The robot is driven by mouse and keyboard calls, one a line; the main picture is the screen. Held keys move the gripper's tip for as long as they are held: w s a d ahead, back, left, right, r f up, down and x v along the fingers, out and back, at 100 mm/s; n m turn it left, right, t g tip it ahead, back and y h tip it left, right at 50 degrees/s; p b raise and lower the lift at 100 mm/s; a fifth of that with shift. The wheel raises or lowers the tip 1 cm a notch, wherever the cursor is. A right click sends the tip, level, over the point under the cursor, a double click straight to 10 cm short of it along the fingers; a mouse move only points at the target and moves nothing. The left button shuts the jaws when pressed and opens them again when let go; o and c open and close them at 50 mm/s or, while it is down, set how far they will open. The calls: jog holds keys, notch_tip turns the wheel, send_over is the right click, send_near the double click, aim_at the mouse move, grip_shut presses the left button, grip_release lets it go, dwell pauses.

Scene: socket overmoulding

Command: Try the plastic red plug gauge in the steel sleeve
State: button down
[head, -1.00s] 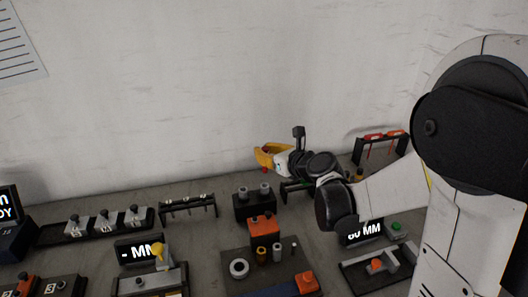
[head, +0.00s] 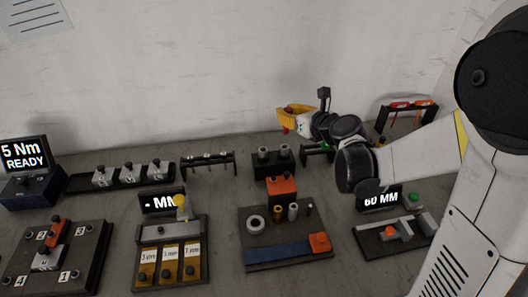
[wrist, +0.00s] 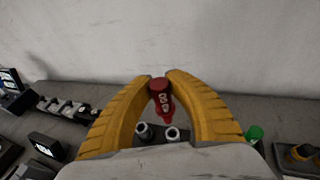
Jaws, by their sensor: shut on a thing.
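The red plug gauge (wrist: 161,97) is held between the two yellow fingertips of my gripper (wrist: 161,82), pointing down, with pale marking on its side. In the head view my gripper (head: 294,118) is above and behind the black block, near the wall, and the gauge's red end (head: 286,130) shows below the fingers. A grey steel-looking sleeve (head: 293,211) stands upright on the dark middle board, between a brass-coloured sleeve (head: 278,213) and a thinner pin (head: 309,209). My gripper is well apart from these sleeves.
A small rack (head: 208,158) is to the left; a 60 MM display station (head: 380,200) is to the right.

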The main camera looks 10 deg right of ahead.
jog(key=shift+w+a+n+y, duration=0.1)
jog(key=shift+a+n+y, duration=0.2)
jog(key=shift+a, duration=0.05)
jog(key=a+r+n+g+y+p, duration=0.1)
jog(key=a+n+g+y, duration=0.3)
jog(key=a+n+y, duration=0.1)
jog(key=shift+a+r, duration=0.15)
jog(key=shift+a, duration=0.75)
jog(key=b, duration=0.5)
send_over(263, 154)
jog(key=w, duration=0.2)
notch_tip(263, 154, down, 6)
jog(key=shift+s, duration=0.15)
jog(key=shift+a+f+b, duration=0.1)
jog(key=shift+f+b, duration=1.15)
jog(key=shift+f, duration=0.7)
dwell(1.9)
jog(key=shift+r, duration=0.2)
dwell(0.7)
